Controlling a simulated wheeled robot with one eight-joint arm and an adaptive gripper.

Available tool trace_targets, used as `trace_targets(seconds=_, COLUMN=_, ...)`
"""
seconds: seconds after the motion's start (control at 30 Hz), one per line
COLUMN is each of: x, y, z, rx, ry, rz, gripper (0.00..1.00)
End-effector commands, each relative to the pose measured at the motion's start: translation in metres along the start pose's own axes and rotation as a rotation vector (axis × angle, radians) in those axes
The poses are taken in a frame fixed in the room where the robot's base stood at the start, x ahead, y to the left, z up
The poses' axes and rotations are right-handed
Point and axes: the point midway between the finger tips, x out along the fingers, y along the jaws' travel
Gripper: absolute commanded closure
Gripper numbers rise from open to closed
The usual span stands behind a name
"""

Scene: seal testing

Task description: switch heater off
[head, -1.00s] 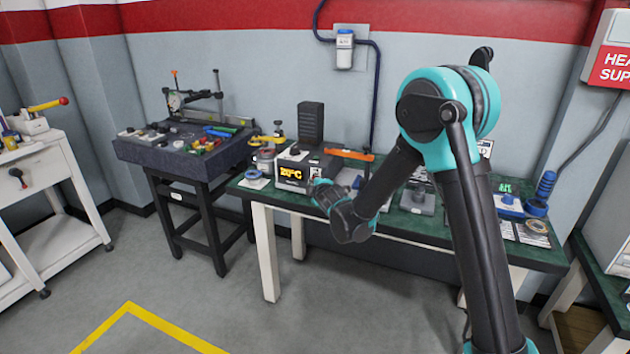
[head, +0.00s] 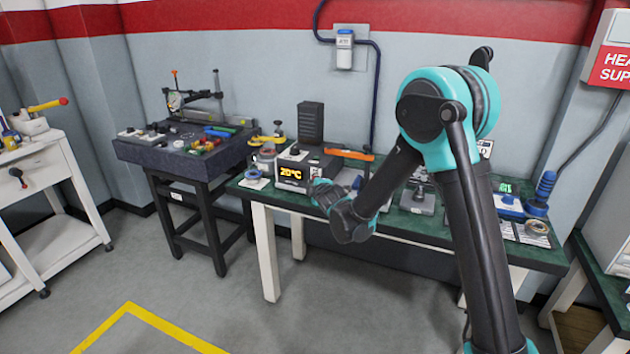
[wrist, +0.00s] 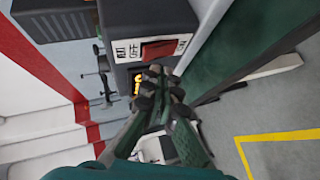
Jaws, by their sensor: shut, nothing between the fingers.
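The heater (head: 292,176) is a dark grey box with an orange display (head: 291,172) reading 20°C, standing at the left of the green-topped bench. In the wrist view, the heater (wrist: 125,62) carries a red rocker switch (wrist: 161,50) on a white label, with "OFF" lettering at its left side. My gripper (wrist: 157,84) is shut and empty, its fingertips just below the switch in that picture. I cannot tell whether they touch the heater. In the head view my wrist is in front of the heater's right side and hides the switch and the fingertips.
A black block (head: 310,124) rises behind the heater. A dark granite table (head: 180,155) stands to the left. The floor in front is clear.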

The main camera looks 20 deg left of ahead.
Motion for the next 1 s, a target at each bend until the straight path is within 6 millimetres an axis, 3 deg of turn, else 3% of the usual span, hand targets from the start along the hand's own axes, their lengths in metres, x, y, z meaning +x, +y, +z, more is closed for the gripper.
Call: trace_targets(seconds=1.0, x=0.0063, y=0.0049, z=0.0047, rx=0.000, ry=0.000, rz=0.000, gripper=1.00)
